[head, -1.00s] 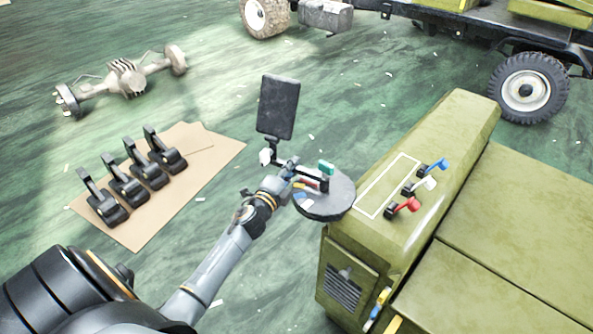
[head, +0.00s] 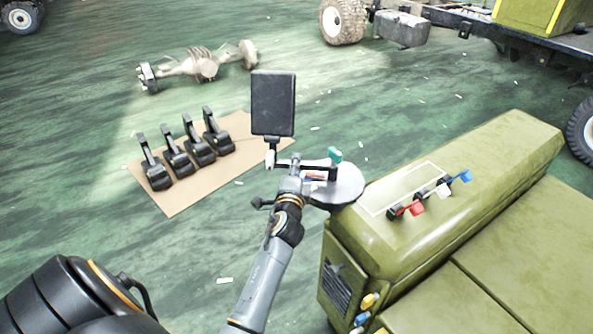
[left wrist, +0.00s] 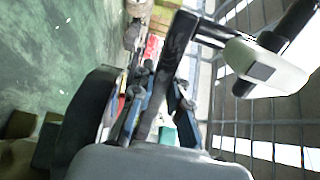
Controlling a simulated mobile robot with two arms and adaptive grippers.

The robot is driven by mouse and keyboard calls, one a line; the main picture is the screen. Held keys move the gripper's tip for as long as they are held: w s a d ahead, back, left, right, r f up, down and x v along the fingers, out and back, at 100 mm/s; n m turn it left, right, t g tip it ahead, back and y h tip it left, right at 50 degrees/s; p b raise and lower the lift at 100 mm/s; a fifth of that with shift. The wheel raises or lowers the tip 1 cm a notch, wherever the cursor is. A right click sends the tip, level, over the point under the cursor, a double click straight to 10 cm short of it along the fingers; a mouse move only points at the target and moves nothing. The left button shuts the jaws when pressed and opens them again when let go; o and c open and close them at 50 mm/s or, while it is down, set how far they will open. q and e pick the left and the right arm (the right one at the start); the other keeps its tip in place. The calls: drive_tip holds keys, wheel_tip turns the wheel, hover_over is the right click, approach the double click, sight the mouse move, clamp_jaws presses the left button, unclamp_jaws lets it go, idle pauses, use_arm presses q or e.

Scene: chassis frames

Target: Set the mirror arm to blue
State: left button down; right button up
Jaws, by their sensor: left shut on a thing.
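The mirror (head: 273,103) is a dark upright rectangle in the middle of the head view. A short stem joins it to the mirror arm (head: 318,163), which has a white joint and reaches over a grey round disc (head: 347,188). Small coloured marks show on the disc, partly hidden by the arm and gripper. A teal knob (head: 335,154) stands at the arm's disc end. My left gripper (head: 294,163) is shut on the mirror arm. The left wrist view shows its dark blue fingers (left wrist: 158,100) close around a dark bar and the white joint (left wrist: 265,65) at upper right. My right gripper is out of view.
The olive hood (head: 475,180) beside the disc carries red, white and blue levers (head: 432,193). Black pedals (head: 186,150) stand on cardboard at left, with an axle (head: 205,66) behind. A truck chassis (head: 450,18) is at the back. Green floor between is open.

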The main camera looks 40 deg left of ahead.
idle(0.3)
use_arm(q)
drive_tip(key=c, duration=1.3)
unclamp_jaws()
drive_tip(key=shift+v, duration=3.8)
